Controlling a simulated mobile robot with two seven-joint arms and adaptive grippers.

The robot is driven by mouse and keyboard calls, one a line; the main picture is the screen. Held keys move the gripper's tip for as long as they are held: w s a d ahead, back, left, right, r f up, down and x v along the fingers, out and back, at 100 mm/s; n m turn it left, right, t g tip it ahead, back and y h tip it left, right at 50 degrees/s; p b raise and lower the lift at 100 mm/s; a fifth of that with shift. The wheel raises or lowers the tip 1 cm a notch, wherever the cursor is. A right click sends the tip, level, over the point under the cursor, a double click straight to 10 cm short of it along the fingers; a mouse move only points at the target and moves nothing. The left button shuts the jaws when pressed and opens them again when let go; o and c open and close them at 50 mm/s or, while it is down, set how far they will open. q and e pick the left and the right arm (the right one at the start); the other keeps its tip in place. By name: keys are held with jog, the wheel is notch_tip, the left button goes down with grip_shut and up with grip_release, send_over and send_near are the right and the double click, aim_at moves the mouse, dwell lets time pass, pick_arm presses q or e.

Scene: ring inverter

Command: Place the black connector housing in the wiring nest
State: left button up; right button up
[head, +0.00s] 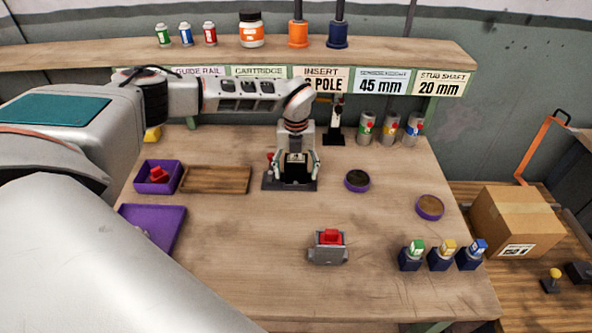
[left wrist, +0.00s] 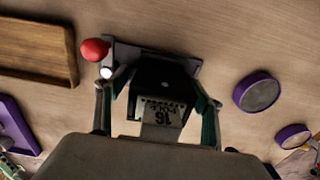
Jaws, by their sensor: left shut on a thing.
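My left gripper (head: 297,172) points down in the head view, over a dark fixture plate (head: 270,182) that looks like the wiring nest. It is shut on the black connector housing (head: 294,166), which sits between its fingers. In the left wrist view, the housing (left wrist: 165,73) lies between the two fingers (left wrist: 158,98), with a label reading 16, upside down, in front of it. The plate (left wrist: 186,64) shows behind the housing, with a red knob (left wrist: 95,50) at its left. I cannot tell whether the housing touches the plate. My right gripper is not in view.
A wooden tray (head: 216,191) and a purple bin (head: 142,187) lie left of the plate. Round purple dishes (head: 357,187) (head: 430,214) are to its right. A grey block with a red top (head: 328,254) stands nearer. The front middle of the table is mostly clear.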

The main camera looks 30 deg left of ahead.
pick_arm(q)
jog(key=o, duration=1.1)
jog(key=shift+f, duration=0.1)
notch_tip(320, 180, up, 12)
jog(key=shift+r+b, duration=0.2)
jog(key=shift+b, duration=0.35)
